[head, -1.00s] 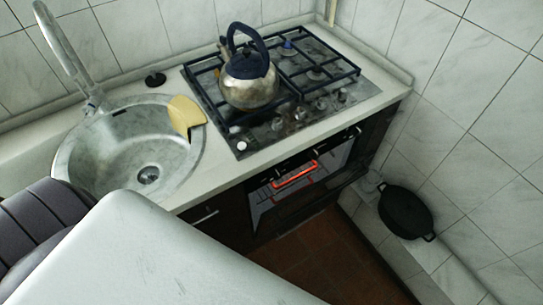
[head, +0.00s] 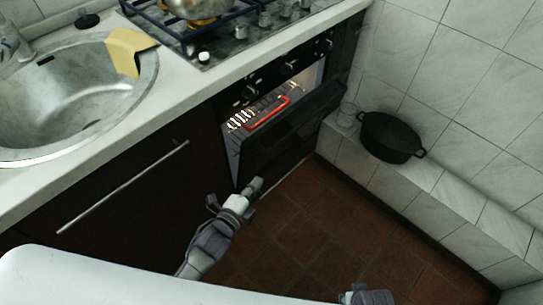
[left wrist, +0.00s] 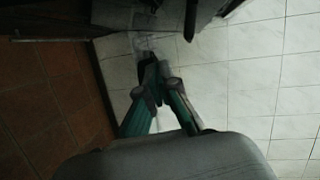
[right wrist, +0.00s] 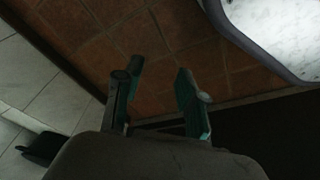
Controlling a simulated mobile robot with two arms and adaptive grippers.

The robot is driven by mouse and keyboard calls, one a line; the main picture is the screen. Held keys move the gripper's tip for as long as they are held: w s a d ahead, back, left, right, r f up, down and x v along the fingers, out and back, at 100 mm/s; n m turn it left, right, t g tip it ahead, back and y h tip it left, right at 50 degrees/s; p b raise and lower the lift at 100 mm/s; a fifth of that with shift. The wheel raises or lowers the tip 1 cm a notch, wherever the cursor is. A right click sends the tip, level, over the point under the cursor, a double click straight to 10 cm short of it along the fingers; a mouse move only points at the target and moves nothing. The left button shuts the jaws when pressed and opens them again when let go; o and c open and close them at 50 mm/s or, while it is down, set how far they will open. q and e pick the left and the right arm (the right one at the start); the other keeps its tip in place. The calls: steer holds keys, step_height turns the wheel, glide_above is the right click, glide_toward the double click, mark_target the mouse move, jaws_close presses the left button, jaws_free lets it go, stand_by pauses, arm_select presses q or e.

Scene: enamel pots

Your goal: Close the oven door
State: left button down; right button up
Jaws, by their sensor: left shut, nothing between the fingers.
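The oven door (head: 290,132) is a dark panel that hangs partly open. The lit oven interior (head: 238,126) shows in the gap above it, with a rack and a red-orange bar (head: 268,113). My left gripper (head: 254,187) is shut and empty, close to the door's lower left part. I cannot tell whether it touches the door. In the left wrist view its fingertips (left wrist: 157,72) are together. My right gripper (head: 368,296) shows only partly at the bottom edge of the head view. In the right wrist view its fingers (right wrist: 158,82) are apart with nothing between them.
A black pot (head: 390,137) and a glass (head: 347,114) stand on the tiled ledge to the right of the oven. A dark cabinet with a long handle (head: 125,187) is on the left. The brown tiled floor (head: 320,225) before the oven looks clear.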

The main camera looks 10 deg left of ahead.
mark_target(271, 135)
arm_select(q)
step_height(271, 135, up, 5)
steer(key=w+d+m+t+h+b, duration=0.1)
steer(key=d+m+t+h+b, duration=0.1)
steer(key=m+b, duration=0.15)
steer(key=shift+m, duration=0.25)
steer(key=w, duration=0.3)
steer(key=w+d+r, duration=0.1)
steer(key=w, duration=0.3)
steer(key=w+r, duration=0.1)
steer(key=w, duration=0.3)
steer(key=shift+w+d, duration=0.15)
steer(key=shift+w+a+r, duration=0.1)
steer(key=shift+w+a, duration=0.15)
arm_select(e)
steer(key=w+r, duration=0.1)
steer(key=r, duration=0.1)
steer(key=w+r, duration=0.1)
steer(key=r, duration=0.1)
steer(key=shift+w+a, duration=0.1)
steer(key=shift+w, duration=0.05)
arm_select(q)
steer(key=shift+a, duration=0.1)
